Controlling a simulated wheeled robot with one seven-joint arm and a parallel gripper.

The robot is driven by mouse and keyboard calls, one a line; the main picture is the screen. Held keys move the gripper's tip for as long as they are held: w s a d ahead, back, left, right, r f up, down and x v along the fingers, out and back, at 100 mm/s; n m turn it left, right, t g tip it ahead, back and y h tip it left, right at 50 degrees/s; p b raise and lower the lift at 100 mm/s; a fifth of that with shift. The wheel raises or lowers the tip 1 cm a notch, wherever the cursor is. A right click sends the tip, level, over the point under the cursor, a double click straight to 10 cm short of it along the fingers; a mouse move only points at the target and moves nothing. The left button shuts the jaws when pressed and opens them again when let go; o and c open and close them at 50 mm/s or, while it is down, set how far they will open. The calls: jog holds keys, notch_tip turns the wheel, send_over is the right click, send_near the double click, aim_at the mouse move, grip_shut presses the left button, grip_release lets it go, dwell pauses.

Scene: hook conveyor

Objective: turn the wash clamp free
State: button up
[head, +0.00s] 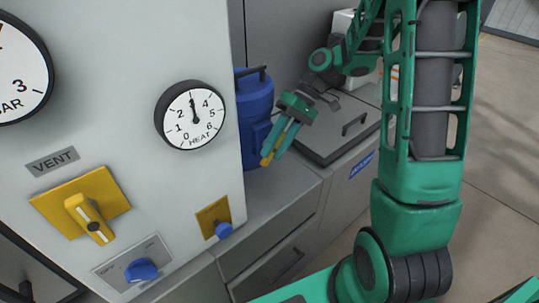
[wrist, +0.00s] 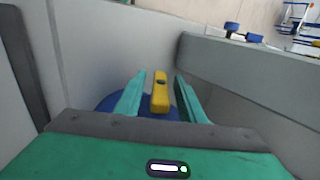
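A short yellow bar handle, which looks like the wash clamp (wrist: 160,92), stands out from a round blue part (wrist: 112,102) in the wrist view. My gripper (wrist: 160,85) has one teal finger on each side of the bar, with a gap visible on both sides. In the head view my gripper (head: 276,147) points down beside a blue drum (head: 256,105). A yellow end of the clamp (head: 266,160) shows at its fingertips. The fingers and the panel edge hide most of the clamp there. No label on it can be read.
A grey-white panel (head: 130,60) stands close left of my gripper. It carries the HEAT dial (head: 191,115), the yellow VENT handle (head: 90,220) and two blue knobs (head: 142,270) (head: 224,230). A grey lidded counter (head: 325,125) lies right. Open floor (head: 505,130) is farther right.

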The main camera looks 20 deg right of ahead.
jog(key=shift+x, duration=1.3)
jog(key=shift+c, duration=0.2)
grip_shut()
jog(key=shift+h, duration=0.4)
jog(key=h, duration=0.1)
jog(key=t+h, duration=0.1)
jog(key=h, duration=0.2)
jog(key=shift+d+f+t, duration=0.1)
jog(key=shift+d+t, duration=0.15)
jog(key=shift+t, duration=0.05)
jog(key=shift+w+d+f+t+h, duration=0.15)
jog(key=shift+t+h, duration=0.1)
jog(key=shift+h, duration=0.45)
jog(key=shift+d+r+t+h, duration=0.15)
jog(key=shift+t+h, duration=0.1)
jog(key=shift+h, duration=0.45)
jog(key=shift+d+f, duration=0.1)
jog(key=shift+f, duration=0.05)
